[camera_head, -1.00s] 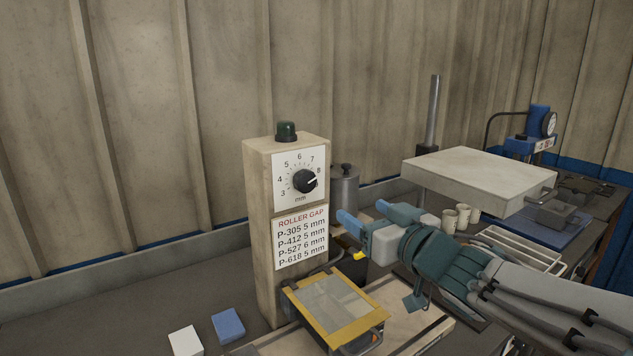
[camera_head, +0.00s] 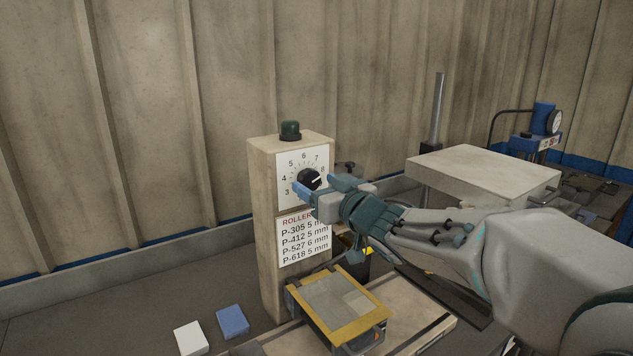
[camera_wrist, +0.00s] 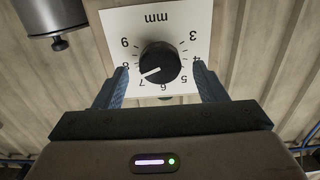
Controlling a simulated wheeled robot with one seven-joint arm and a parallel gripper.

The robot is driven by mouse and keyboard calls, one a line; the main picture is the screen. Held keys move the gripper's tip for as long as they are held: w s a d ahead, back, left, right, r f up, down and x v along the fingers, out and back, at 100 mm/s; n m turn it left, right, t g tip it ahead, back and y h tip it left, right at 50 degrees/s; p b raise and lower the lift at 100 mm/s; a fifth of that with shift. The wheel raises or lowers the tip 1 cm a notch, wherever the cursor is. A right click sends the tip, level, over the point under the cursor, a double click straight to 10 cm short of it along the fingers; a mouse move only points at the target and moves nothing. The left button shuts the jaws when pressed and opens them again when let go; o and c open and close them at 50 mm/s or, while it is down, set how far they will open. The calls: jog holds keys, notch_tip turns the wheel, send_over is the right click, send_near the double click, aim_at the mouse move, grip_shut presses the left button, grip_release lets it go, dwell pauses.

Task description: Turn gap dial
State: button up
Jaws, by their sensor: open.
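The gap dial is a black round knob (camera_head: 309,179) with a white pointer line, on a white numbered plate marked mm. It also shows upside down in the wrist view (camera_wrist: 159,63), where its pointer lies between 7 and 8. The plate is on the front of a pale wooden post (camera_head: 265,215). My gripper (camera_head: 322,188) is open in front of the dial. In the wrist view its blue fingertips (camera_wrist: 163,84) stand on either side of the knob, with a gap on each side. I cannot tell how far they are from the plate.
A roller gap card (camera_head: 303,241) below the dial lists P-305, P-412 and P-618 at 5 mm and P-527 at 6 mm. A yellow-framed box (camera_head: 345,308) stands below. A pale slab (camera_head: 480,172) is to the right.

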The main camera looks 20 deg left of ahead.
jog(key=shift+w+a, duration=0.4)
jog(key=shift+a, duration=0.1)
jog(key=c, duration=1)
